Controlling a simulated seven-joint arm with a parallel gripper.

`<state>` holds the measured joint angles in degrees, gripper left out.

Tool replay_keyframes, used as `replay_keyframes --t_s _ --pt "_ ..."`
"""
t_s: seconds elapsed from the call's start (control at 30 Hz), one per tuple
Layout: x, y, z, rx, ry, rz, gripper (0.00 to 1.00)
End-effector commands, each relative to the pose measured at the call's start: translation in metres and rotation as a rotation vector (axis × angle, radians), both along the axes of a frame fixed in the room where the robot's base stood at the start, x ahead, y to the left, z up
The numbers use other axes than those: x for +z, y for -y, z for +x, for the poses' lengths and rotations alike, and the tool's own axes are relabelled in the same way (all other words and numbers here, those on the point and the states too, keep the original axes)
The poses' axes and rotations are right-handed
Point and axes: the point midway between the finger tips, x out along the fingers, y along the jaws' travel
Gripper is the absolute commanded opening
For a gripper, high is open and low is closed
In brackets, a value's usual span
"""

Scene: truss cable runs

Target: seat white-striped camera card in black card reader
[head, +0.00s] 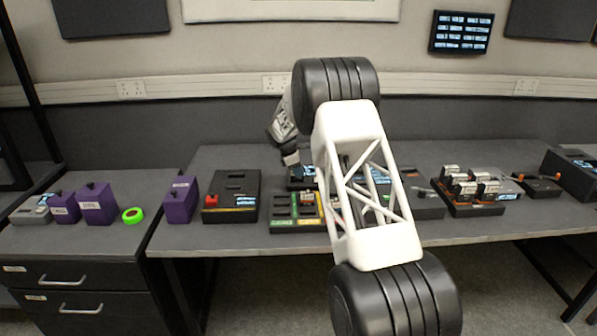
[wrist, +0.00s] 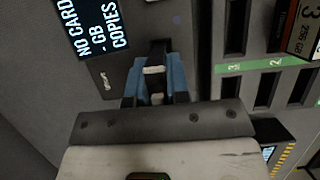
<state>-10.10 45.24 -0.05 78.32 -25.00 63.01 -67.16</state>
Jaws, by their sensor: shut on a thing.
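My gripper (wrist: 155,90) is shut on a dark card (wrist: 157,50) with white marking, between its blue fingers. The black card reader (wrist: 110,85) lies under and left of the fingers in the wrist view; its screen reads "NO CARD", "- GB", "COPIES". The card is over or at the reader's right part; the fingers hide the slot, so I cannot tell whether the card's end is inside. In the head view, the reader (head: 297,183) is partly hidden by my arm, and the fingertips and card cannot be made out.
On the desk are a black box with a red piece (head: 231,190), purple boxes (head: 181,200) and a loaded card rack (head: 470,207).

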Motion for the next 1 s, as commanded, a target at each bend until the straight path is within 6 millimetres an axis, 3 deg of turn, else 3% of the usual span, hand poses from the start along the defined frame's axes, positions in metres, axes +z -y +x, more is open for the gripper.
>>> replay_keyframes --t_s 1.0 --pt "-0.0067 0.0001 0.0000 0.000 0.000 0.000 0.00"
